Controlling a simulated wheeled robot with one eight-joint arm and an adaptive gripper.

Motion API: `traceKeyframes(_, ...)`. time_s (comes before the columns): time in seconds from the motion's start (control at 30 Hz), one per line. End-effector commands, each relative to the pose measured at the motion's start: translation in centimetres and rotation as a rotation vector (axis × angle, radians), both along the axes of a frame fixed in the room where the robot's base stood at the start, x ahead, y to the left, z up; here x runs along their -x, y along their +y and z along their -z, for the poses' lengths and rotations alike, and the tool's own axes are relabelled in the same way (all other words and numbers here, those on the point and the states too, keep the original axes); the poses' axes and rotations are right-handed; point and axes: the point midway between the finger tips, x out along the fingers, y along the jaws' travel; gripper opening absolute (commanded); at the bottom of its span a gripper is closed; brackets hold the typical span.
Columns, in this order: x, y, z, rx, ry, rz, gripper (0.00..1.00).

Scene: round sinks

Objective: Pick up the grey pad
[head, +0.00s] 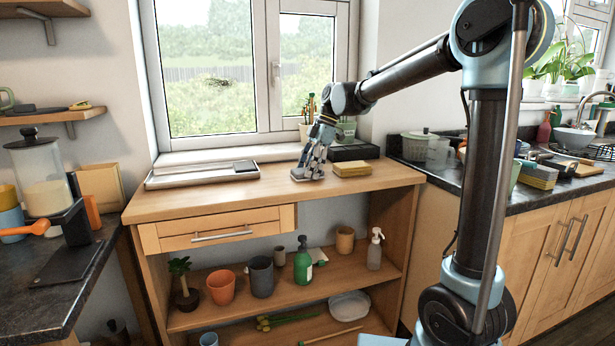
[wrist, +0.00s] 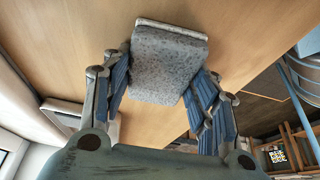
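The grey pad (wrist: 167,62) is a speckled block with a pale strip along its far edge. In the wrist view it lies between the two fingers of my gripper (wrist: 160,82). The left finger stands beside the pad with a thin strip of wood showing between them. The right finger is very close to the pad's right edge, and I cannot tell whether it touches. In the head view my gripper (head: 312,160) points down at the wooden worktop, and the fingers mostly hide the pad (head: 305,174).
The wooden worktop (head: 230,197) has a white tray (head: 190,174) at the left. A yellow stack (head: 352,169) and a black box (head: 355,151) stand close to the right of my gripper. The window is behind. The front of the worktop is clear.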

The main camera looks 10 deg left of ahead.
Motion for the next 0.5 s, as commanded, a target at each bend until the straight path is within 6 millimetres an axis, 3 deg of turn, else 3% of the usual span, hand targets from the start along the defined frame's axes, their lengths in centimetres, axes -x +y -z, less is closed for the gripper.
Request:
traceKeyframes(0.33,0.1,0.0,0.0,0.001,0.0,-0.001,0.41)
traceKeyframes(0.5,0.0,0.0,-1.4,0.001,0.0,-0.001,0.41)
